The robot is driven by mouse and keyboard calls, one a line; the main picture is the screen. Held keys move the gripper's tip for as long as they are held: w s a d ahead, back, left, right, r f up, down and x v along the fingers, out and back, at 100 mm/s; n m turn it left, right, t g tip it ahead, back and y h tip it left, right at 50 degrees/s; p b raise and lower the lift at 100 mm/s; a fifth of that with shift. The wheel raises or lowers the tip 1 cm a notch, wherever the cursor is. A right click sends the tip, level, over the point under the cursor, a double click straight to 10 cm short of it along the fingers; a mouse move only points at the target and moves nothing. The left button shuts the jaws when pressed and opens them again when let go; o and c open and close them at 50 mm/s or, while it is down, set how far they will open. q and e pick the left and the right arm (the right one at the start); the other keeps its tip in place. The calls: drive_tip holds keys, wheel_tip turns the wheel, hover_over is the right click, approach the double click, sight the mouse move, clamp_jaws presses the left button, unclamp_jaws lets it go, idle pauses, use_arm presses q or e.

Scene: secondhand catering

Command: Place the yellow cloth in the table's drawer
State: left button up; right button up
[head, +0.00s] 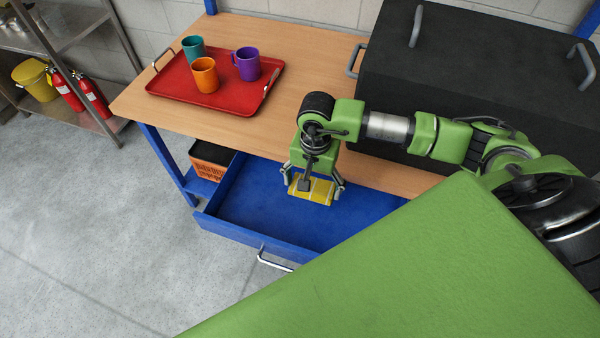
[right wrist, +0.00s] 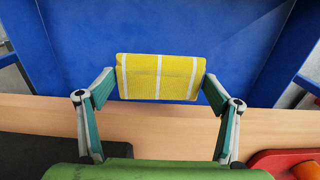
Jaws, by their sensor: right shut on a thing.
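The yellow cloth (head: 321,190) is folded and has white stripes. My right gripper (head: 314,190) is shut on it, over the blue drawer (head: 250,200) of the table. The drawer is pulled open, and its bare blue floor shows. In the right wrist view the cloth (right wrist: 158,77) sits between the two fingertips of my right gripper (right wrist: 158,85), with the drawer floor (right wrist: 210,30) beyond it. I cannot tell whether the cloth touches the floor. The drawer's right part is hidden behind my green body. My left gripper is not in view.
A red tray (head: 222,101) with teal (head: 193,49), orange (head: 205,75) and purple (head: 247,64) mugs stands on the wooden table top (head: 290,60). A black box (head: 480,50) stands at the right. An orange crate (head: 211,155) sits left of the drawer. Shelves (head: 70,35) stand far left.

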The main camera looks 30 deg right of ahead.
drive_tip(key=w+f+b, duration=0.1)
drive_tip(key=w, duration=0.1)
drive_tip(key=w+f+b, duration=0.1)
drive_tip(key=w+f, duration=0.1)
drive_tip(key=shift+w+a, duration=0.1)
drive_tip(key=shift+a, duration=0.1)
drive_tip(key=w+f+b, duration=0.3)
drive_tip(key=shift+d+f, duration=0.1)
drive_tip(key=shift+f, duration=0.1)
drive_tip(key=shift+w+f+b, duration=0.2)
drive_tip(key=shift+w+b, duration=0.05)
drive_tip(key=shift+b, duration=0.05)
drive_tip(key=shift+w+f, duration=0.1)
drive_tip(key=shift+f, duration=0.05)
drive_tip(key=f, duration=0.1)
drive_tip(key=f+b, duration=0.2)
drive_tip(key=shift+w+f, duration=0.25)
drive_tip(key=shift+f, duration=0.1)
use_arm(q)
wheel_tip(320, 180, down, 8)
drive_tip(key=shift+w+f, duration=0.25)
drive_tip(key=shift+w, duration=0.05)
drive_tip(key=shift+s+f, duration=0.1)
